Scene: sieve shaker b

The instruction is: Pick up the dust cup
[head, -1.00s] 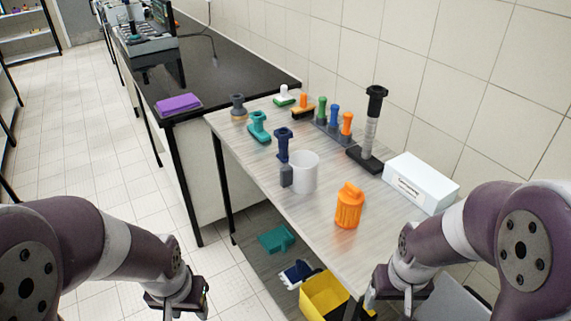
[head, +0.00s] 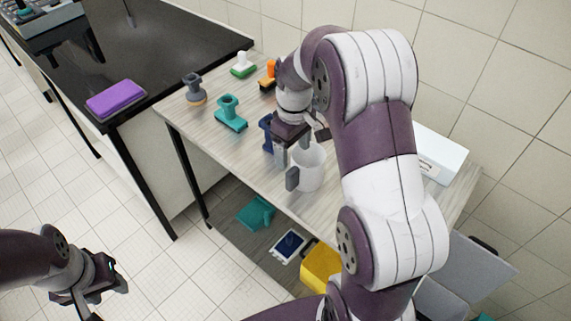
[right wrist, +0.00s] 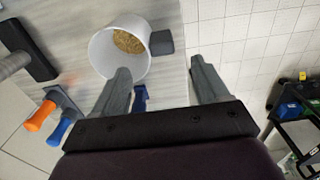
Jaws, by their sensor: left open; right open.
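The dust cup (head: 312,172) is a white cup with a grey block-like handle (head: 292,179). It stands upright on the light wooden table, partly hidden by my right arm in the head view. In the right wrist view the cup (right wrist: 98,52) shows brown grains inside, and its handle (right wrist: 162,43) lies ahead between the lines of my fingers. My right gripper (head: 301,146) is open and empty, just above and beside the cup; its fingers also show in the right wrist view (right wrist: 160,68). My left gripper (head: 97,278) is open and empty over the floor at lower left.
A dark blue brush-like tool (head: 266,134) stands close behind the cup. A teal tool (head: 230,113) and a grey one (head: 193,88) stand further left. A white box (head: 440,155) is at right. A yellow bin (head: 320,268) sits below the table. My right arm hides the table's right part.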

